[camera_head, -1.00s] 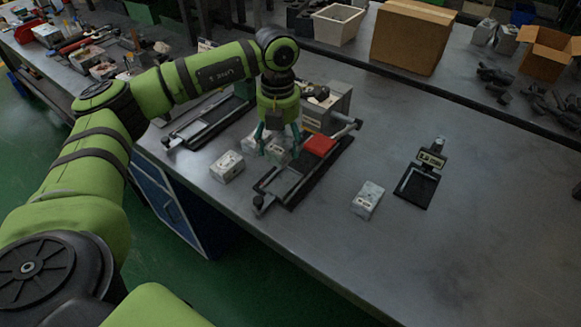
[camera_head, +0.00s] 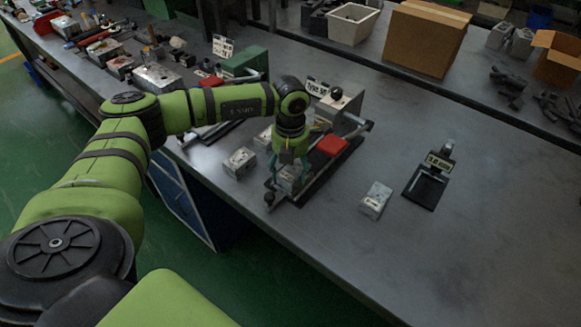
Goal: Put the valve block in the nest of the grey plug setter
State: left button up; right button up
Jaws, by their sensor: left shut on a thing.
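The grey plug setter (camera_head: 346,106) stands mid-table, with a grey body, a red pad (camera_head: 331,145) and a long black base reaching toward the front edge. My left gripper (camera_head: 290,174) points down over the near part of that base. It is shut on a pale grey valve block (camera_head: 289,181), partly hidden by the fingers. The block is at or just above the base; I cannot tell whether it touches. The nest is hidden under the gripper and block. My right gripper is not in view.
Loose valve blocks lie left of the base (camera_head: 239,162), behind the gripper (camera_head: 264,138) and to the right (camera_head: 375,200). A black stand with a label (camera_head: 430,182) is further right. A green setter (camera_head: 245,62) stands behind my arm. The front right table is clear.

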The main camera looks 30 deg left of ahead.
aim_at(290, 168)
pick_arm(q)
jog(key=o, duration=1.5)
jog(key=shift+f, duration=0.1)
jog(key=shift+r, duration=0.65)
notch_tip(290, 168, up, 11)
jog(key=shift+r+b, duration=0.1)
jog(key=shift+b, duration=1.05)
